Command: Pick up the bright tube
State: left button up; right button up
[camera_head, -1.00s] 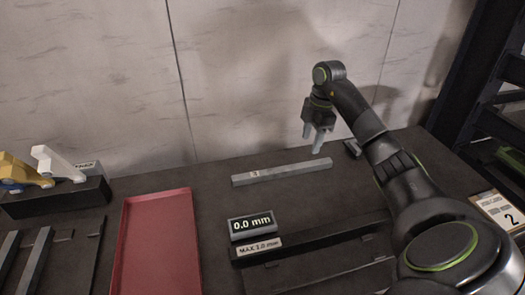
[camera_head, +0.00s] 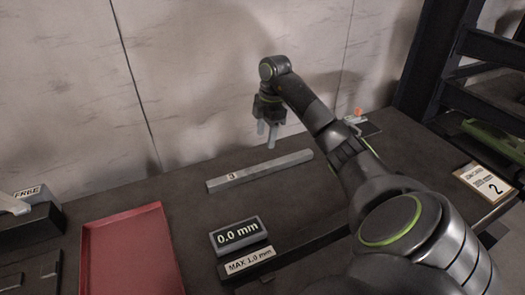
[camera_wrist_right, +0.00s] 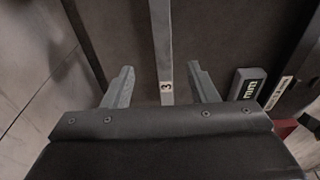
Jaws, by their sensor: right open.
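A light grey square tube (camera_head: 270,168) with a small "3" label near its left end lies on the dark table. My right gripper (camera_head: 267,138) is open and points down over the tube, with nothing held. In the right wrist view the tube (camera_wrist_right: 162,45) runs lengthwise between the two open fingers (camera_wrist_right: 160,86), its "3" label near the fingertips. I cannot tell the exact height gap.
A red tray (camera_head: 130,255) lies at the left. A "0.0 mm" display (camera_head: 238,234) and a "MAX 1.0 mm" plate (camera_head: 248,262) stand in front of the tube. A "2" card (camera_head: 483,184) is at the right. The wall (camera_head: 190,70) rises behind.

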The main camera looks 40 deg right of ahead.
jog(key=b, duration=0.5)
send_over(263, 166)
jog(key=f, duration=0.5)
jog(key=shift+d+f, duration=0.3)
jog(key=shift+a+f+b, duration=0.1)
jog(key=shift+f+b, duration=0.65)
jog(key=shift+f, duration=0.3)
jog(key=f, duration=0.3)
jog(key=shift+a+f, duration=0.2)
jog(key=shift+f, duration=0.15)
jog(key=shift+r, duration=0.15)
grip_shut()
